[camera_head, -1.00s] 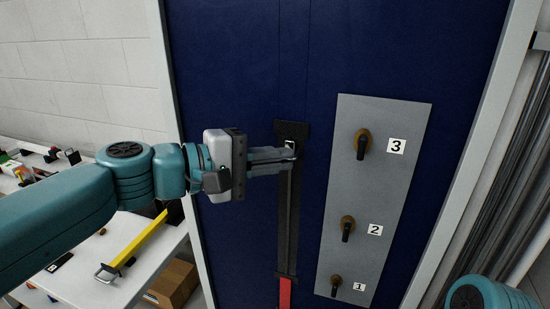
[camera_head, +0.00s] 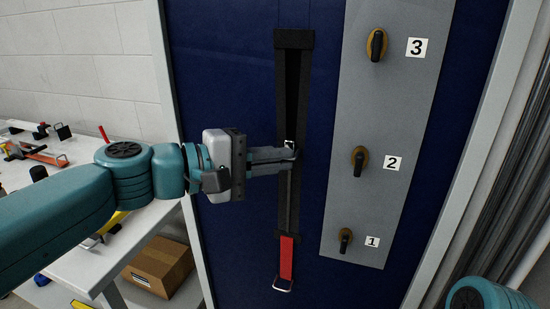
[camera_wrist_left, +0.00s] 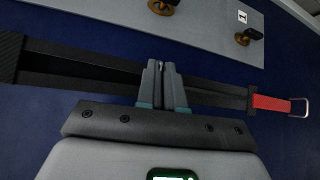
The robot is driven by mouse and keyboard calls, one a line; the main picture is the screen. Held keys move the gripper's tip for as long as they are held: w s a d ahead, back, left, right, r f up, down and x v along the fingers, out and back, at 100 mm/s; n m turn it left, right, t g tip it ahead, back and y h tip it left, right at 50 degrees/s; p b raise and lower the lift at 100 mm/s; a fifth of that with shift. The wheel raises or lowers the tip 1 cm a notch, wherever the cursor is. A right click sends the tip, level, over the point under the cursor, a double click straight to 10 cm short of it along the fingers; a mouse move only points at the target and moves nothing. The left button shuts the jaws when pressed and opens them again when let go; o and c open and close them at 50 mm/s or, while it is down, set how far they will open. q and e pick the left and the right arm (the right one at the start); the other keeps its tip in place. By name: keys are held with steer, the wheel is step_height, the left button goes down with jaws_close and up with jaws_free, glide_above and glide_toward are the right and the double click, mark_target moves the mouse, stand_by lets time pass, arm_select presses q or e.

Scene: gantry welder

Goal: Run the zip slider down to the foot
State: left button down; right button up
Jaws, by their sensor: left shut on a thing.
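The zip (camera_head: 293,90) is a dark vertical strip on the blue panel, with a black band across its top. My left gripper (camera_head: 290,152) is shut on the zip slider (camera_head: 290,146), partway down the strip. Above the slider the zip is parted; below it the strip looks closed. At the foot is a red tab (camera_head: 287,257) with a metal loop, below my gripper. In the left wrist view my gripper (camera_wrist_left: 161,66) lies across the strip, with the red tab (camera_wrist_left: 270,103) to the right. The slider is mostly hidden by the fingers. My right gripper is out of view.
A grey plate (camera_head: 390,120) with three knobs numbered 3, 2 and 1 is right of the zip. A white table (camera_head: 130,240) with tools is at the left, with a cardboard box (camera_head: 160,266) below it. The blue panel around the foot is clear.

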arm_select(q)
step_height(320, 180, down, 18)
steer(key=b, duration=1.5)
steer(key=shift+w+f, duration=0.15)
steer(key=shift+f, duration=0.1)
steer(key=c, duration=1.6)
jaws_free()
steer(key=o, duration=0.3)
steer(key=shift+w+f, duration=0.15)
steer(key=shift+w, duration=0.05)
steer(key=shift+s, duration=0.15)
steer(key=p+v, duration=0.1)
steer(key=v, duration=1.5)
steer(key=shift+s+a, duration=0.1)
steer(key=shift+s, duration=0.1)
